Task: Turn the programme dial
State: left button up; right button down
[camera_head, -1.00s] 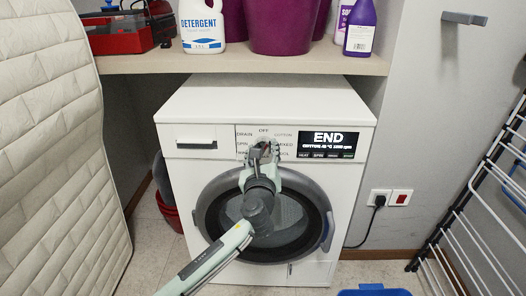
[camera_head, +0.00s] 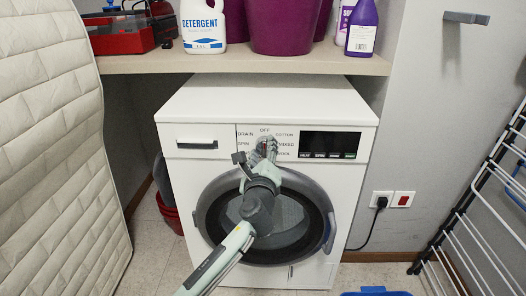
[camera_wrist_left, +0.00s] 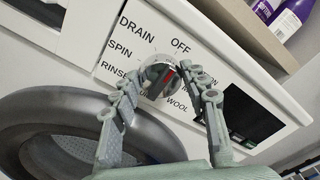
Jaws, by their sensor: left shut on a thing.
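The white washing machine (camera_head: 220,105) stands below a shelf, with the programme dial on its front panel. In the left wrist view the dial (camera_wrist_left: 158,72) is a round silver knob with a red mark, ringed by labels such as DRAIN, OFF, SPIN, RINSE and WOOL. My left gripper (camera_head: 266,147) is at the dial, and its fingers cover most of it in the head view. In the left wrist view the gripper (camera_wrist_left: 162,80) has one finger on each side of the knob and is shut on it. The display (camera_head: 329,143) is dark. My right gripper is not in view.
The shelf (camera_head: 240,64) above holds a detergent bottle (camera_head: 203,28), a purple tub (camera_head: 284,25) and a red toolbox (camera_head: 118,38). A quilted mattress (camera_head: 60,150) stands at the left and a drying rack (camera_head: 480,190) at the right. The round door (camera_head: 290,240) lies below the dial.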

pick_arm(q)
jog(key=o, duration=0.9)
jog(key=shift+o, duration=1.2)
jog(key=shift+s, duration=0.1)
jog(key=shift+s, duration=0.35)
jog(key=s, duration=1.1)
